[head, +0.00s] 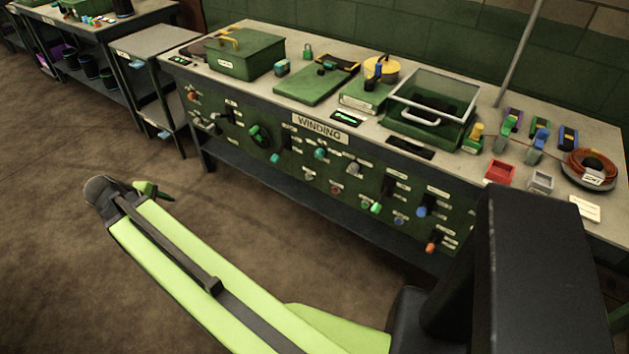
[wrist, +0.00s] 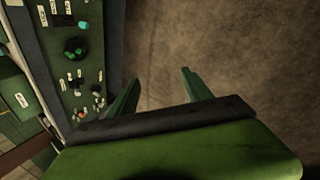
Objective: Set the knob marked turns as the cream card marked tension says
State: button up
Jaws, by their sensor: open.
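The green front panel (head: 232,140) of the winding bench carries several knobs, levers and switches with small white labels. I cannot read which label says turns. A large round green knob (head: 259,136) sits left of the WINDING sign (head: 320,128); a dark green knob also shows in the wrist view (wrist: 75,48). A cream card (head: 584,207) lies on the bench top at the far right; its writing is too small to read. My gripper (wrist: 160,77) is open and empty, over bare floor, left of and apart from the panel in the head view.
The bench top (head: 405,128) holds a green box (head: 245,53), a clear-lidded case (head: 432,100), a red tray (head: 500,172) and a cable coil (head: 592,168). A small side table (head: 150,42) stands to the left. Brown floor (head: 60,240) before the bench is clear.

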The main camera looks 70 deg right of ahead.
jog(key=s+d+f+n+g+h+b, duration=0.1)
jog(key=s+d+f+h+b, duration=0.1)
jog(key=d+f+b, duration=0.3)
jog(key=s+d+f+n+h+b, duration=0.1)
jog(key=d+f+b, duration=0.2)
jog(key=d, duration=0.5)
jog(key=n+g+h+b, duration=0.5)
jog(key=n+h+b, duration=0.3)
jog(key=b, duration=1.7)
send_near(317, 155)
jog(key=x, duration=0.9)
jog(key=shift+w, duration=0.1)
